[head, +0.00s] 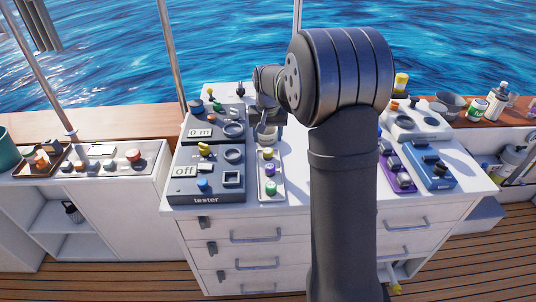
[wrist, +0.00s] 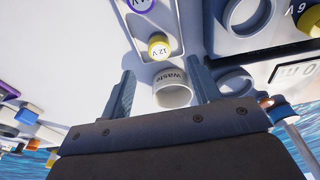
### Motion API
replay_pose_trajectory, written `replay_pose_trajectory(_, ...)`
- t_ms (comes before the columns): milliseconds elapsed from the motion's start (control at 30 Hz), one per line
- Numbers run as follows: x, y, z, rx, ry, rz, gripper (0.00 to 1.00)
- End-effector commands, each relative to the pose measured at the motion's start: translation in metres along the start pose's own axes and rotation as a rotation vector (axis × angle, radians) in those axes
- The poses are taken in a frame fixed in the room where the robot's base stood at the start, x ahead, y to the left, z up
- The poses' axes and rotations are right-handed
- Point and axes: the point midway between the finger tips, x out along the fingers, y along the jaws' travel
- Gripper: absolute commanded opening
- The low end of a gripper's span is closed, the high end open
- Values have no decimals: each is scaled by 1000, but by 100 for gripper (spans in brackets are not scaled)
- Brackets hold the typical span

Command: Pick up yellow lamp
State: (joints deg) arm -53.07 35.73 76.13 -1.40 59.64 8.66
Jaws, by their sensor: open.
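A yellow lamp marked 12 V (wrist: 159,47) sits upright in a pale tray in the wrist view. In the head view it is small in the narrow tray (head: 278,194) beside the tester (head: 206,199). A purple lamp (head: 270,168) and a green lamp (head: 271,187) share that tray. My gripper (wrist: 163,72) is open and empty, its fingers spread on either side of a grey cup marked "waste" (wrist: 172,95). The yellow lamp lies just beyond the fingertips in the wrist view, apart from them. In the head view the gripper is partly hidden by my arm.
The tester carries a yellow knob (head: 204,149) and round sockets close by. Blue and purple boxes (head: 431,168) stand right of my arm. Several bottles (head: 497,100) line the back right. A left counter (head: 90,162) holds small parts.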

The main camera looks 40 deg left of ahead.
Motion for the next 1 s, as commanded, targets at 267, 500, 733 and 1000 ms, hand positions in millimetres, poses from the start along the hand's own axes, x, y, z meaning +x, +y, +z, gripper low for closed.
replay_pose_trajectory(267, 25, 0, 0, 0, 0, 0, 57)
replay_pose_trajectory(500, 51, 2, -1, 0, -4, 1, 57)
replay_pose_trajectory(733, 75, 2, -2, 0, 1, 0, 57)
replay_pose_trajectory(1000, 75, 2, -2, 0, 1, 0, 37)
